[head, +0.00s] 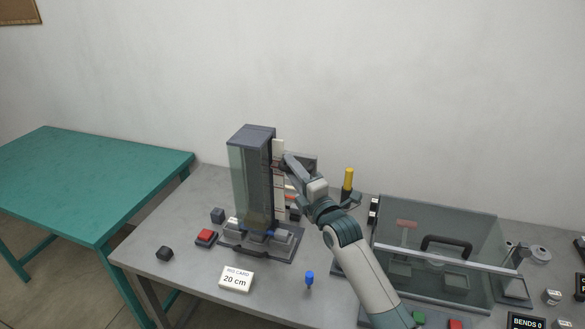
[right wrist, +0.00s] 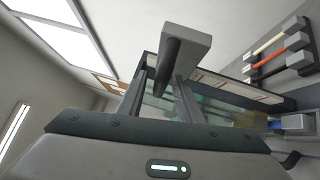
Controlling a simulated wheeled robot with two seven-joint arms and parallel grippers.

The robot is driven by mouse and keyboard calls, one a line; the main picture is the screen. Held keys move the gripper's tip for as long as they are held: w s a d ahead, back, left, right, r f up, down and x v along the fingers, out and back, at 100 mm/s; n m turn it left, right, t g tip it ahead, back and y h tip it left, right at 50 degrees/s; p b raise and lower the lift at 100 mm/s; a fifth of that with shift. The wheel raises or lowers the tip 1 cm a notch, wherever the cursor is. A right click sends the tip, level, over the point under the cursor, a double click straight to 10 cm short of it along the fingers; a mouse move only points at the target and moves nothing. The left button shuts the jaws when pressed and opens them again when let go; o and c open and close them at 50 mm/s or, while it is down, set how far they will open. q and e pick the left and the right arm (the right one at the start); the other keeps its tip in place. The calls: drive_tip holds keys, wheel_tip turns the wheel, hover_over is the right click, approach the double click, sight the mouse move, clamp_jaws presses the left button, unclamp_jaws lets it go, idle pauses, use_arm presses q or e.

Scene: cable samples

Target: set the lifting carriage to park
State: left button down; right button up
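A tall dark tower with a clear front (head: 250,180) stands on the grey table. A pale upright strip (head: 278,150) runs along its right side and also shows in the right wrist view (right wrist: 240,88). A grey block with a dark rod (right wrist: 185,40), seemingly the carriage handle, shows in the right wrist view. My right gripper (head: 289,167) is at the upper right side of the tower. In the right wrist view its fingers (right wrist: 165,75) lie on both sides of the rod and appear to touch it. The carriage itself is mostly hidden behind my gripper. My left gripper is out of view.
A card reading "20 cm" (head: 236,279), a red button (head: 206,237), dark cubes (head: 164,254) and a blue peg (head: 309,278) are at the front. A yellow cylinder (head: 348,179) stands behind my arm. A clear-covered case (head: 440,235) fills the right. The green table (head: 90,180) is bare.

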clamp_jaws()
